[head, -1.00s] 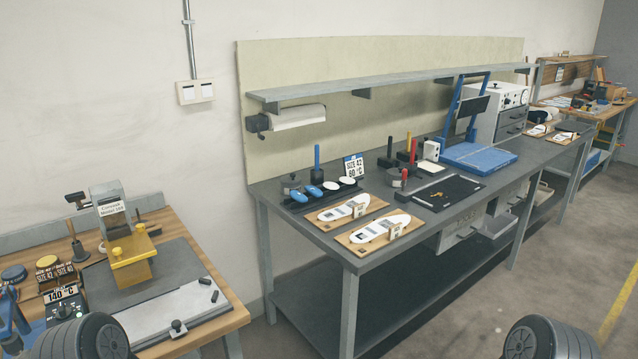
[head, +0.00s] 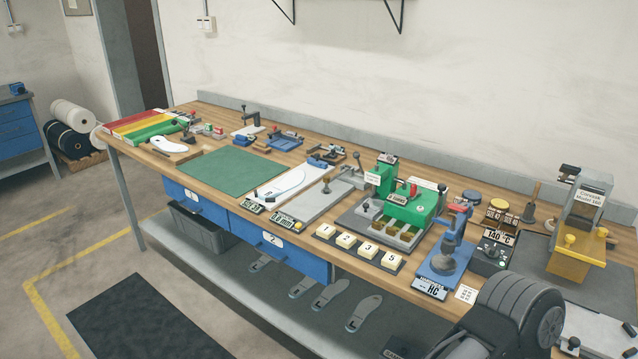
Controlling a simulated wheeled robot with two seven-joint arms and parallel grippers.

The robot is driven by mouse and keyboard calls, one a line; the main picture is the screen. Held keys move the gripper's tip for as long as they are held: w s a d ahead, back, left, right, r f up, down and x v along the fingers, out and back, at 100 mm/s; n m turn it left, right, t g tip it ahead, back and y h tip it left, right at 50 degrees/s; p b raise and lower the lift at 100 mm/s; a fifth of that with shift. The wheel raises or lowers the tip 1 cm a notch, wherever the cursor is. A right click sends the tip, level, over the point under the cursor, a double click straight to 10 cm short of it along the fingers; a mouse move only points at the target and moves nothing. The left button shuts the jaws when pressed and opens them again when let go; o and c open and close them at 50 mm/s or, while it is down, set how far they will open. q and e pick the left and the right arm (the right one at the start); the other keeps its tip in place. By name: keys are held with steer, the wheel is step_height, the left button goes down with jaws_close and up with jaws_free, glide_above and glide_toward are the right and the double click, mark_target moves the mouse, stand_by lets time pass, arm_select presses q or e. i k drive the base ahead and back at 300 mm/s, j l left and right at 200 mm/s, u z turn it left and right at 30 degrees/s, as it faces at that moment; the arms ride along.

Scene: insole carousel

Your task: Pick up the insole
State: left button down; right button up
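A white insole (head: 169,144) lies on a small wooden board at the far left of the long bench. A white plate (head: 268,196) in the middle of the bench carries an insole-shaped outline; I cannot tell whether a loose insole lies on it. Several grey insole shapes (head: 364,312) lie in a row on the grey lower shelf. The frame does not show which of these the task means.
The wooden bench holds a green mat (head: 232,171), a green machine (head: 411,207), numbered buttons (head: 347,240), a blue press (head: 447,253) and a yellow clamp (head: 577,256). Blue drawers (head: 283,257) hang below its front edge. The floor in front, with a dark mat (head: 150,322), is clear.

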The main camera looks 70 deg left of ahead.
mark_target(292, 181)
steer(key=u, duration=2.7)
steer(key=i+j+z, duration=0.15)
steer(key=z, duration=0.9)
steer(key=i+j+z, duration=0.1)
steer(key=j+z, duration=0.25)
steer(key=j, duration=0.25)
steer(key=j+z, duration=0.35)
steer(key=j, duration=0.3)
steer(key=j+z, duration=0.35)
steer(key=j, duration=0.3)
steer(key=k+j, duration=0.1)
steer(key=j, duration=0.6)
steer(key=k+j, duration=0.1)
steer(key=j, duration=0.6)
